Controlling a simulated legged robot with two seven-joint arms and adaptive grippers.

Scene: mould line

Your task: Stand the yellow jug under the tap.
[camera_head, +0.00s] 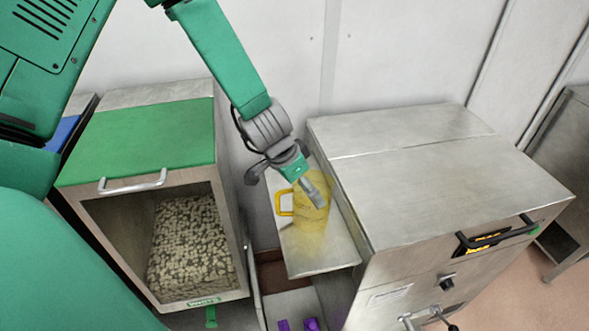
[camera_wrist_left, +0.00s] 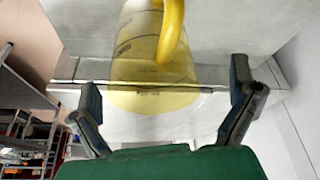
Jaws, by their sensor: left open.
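The yellow see-through jug (camera_head: 311,228) stands upright on a metal shelf (camera_head: 315,262) at the left side of a steel machine, its handle toward the left. My left gripper (camera_head: 308,186) is above the jug and hides part of its top. In the left wrist view the jug (camera_wrist_left: 150,70) is ahead, between the two spread, empty fingers, with its yellow handle toward the top. I cannot tell how large the gap to it is. A metal fitting with a lever (camera_head: 432,319) at the machine's lower front may be the tap; it is cut off by the frame. My right gripper is not in view.
The steel machine (camera_head: 430,180) is right of the shelf. A green-lidded bin (camera_head: 150,145) holding patterned pale pieces is on the left, with a narrow gap between. Purple objects (camera_head: 297,325) lie low in that gap. A wall is behind.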

